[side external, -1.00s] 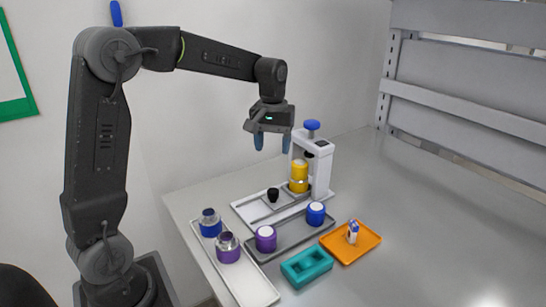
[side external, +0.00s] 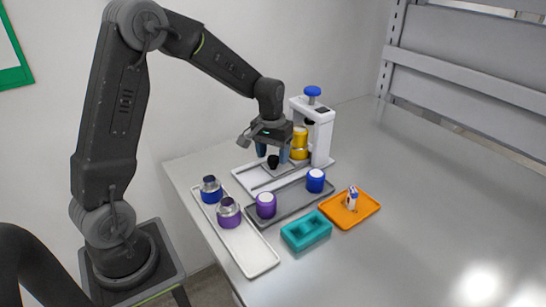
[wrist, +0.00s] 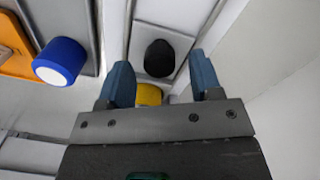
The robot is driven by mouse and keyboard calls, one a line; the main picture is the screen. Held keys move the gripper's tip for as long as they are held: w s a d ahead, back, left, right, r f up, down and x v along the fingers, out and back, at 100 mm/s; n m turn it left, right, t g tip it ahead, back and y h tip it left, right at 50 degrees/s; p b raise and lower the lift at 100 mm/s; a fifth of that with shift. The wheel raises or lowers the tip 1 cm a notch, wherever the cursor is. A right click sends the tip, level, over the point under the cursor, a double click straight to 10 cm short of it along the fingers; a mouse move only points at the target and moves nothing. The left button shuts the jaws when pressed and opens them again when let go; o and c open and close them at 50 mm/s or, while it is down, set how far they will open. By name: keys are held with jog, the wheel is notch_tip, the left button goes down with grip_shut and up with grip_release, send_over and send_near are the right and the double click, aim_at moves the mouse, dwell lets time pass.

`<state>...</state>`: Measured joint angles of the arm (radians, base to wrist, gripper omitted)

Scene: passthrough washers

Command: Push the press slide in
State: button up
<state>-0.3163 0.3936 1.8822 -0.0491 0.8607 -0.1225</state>
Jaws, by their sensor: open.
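The press (side external: 318,130) is a white upright frame with a blue knob on top. Its slide (side external: 278,169) is a light plate in the white base, with a black knob (side external: 273,162) at its front end. A yellow jar (side external: 299,142) stands at the slide's press end, partly under the press head. My gripper (side external: 273,153) is open and low over the slide. In the wrist view the black knob (wrist: 160,58) shows between and beyond the blue fingertips, and part of the yellow jar (wrist: 149,95) shows between the fingers. I cannot tell whether the fingers touch the knob.
A grey tray (side external: 290,197) in front holds a purple jar (side external: 266,205) and a blue jar (side external: 316,181), both white-topped. A white tray (side external: 255,258) holds two silver-topped jars. The table at right is clear.

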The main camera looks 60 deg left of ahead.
jog(key=shift+f, duration=0.75)
jog(key=shift+c, duration=0.3)
grip_shut()
